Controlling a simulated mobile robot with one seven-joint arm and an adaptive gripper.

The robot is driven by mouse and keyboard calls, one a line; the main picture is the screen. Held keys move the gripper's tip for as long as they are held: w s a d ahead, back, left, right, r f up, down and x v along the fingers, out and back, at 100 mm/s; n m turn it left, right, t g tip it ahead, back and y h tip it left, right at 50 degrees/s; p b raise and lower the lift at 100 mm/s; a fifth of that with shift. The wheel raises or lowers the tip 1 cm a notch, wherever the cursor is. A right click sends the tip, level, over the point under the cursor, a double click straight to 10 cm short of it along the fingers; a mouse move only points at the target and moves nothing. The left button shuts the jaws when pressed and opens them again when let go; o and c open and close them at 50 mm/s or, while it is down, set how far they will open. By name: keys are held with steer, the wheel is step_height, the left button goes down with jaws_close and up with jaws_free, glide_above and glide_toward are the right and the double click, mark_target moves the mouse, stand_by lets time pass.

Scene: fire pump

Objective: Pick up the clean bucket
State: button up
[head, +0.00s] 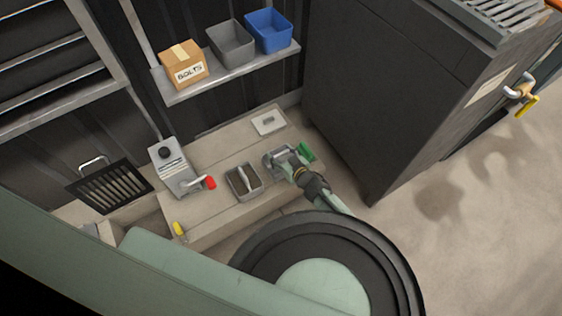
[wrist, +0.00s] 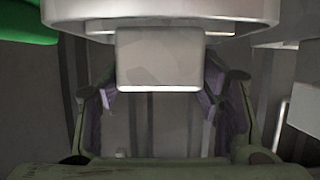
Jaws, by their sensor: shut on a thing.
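A light grey metal bucket (head: 271,160) is at the right part of the low concrete ledge. My gripper (head: 294,167) is at its near right side, shut on it. In the wrist view, a pale squared tab (wrist: 160,60) of it sits between my gripper's two fingers (wrist: 160,95), below a rounded pale body (wrist: 160,12). Whether the bucket rests on the ledge or hangs just above it, I cannot tell. A second grey bucket (head: 233,186), with a pale long thing in it, stands to its left, apart from it.
A green thing (head: 306,151) lies right beside my gripper. A grey box with a red-knobbed lever (head: 174,168) stands to the left. A shelf above holds a bolts carton (head: 183,66), a grey bin (head: 231,45) and a blue bin (head: 269,31). A large dark cabinet (head: 395,100) bounds the right.

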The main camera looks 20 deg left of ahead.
steer(key=c, duration=1.1)
steer(key=shift+o, duration=0.2)
steer(key=shift+r, duration=0.1)
step_height(320, 180, up, 18)
steer(key=p, duration=0.7)
steer(key=d+r+m+t+h+b, duration=0.2)
steer(key=d+m+h, duration=0.1)
steer(key=d, duration=0.7)
steer(key=w+d+r+m+t+h+b, duration=0.1)
steer(key=d+r+m+t+h+b, duration=0.1)
steer(key=d, duration=0.9)
steer(key=shift+w+r+m+t+h+b, duration=0.15)
steer(key=shift+r+m+t+h+b, duration=0.25)
steer(key=shift+m+h+b, duration=0.45)
steer(key=shift+f, duration=0.15)
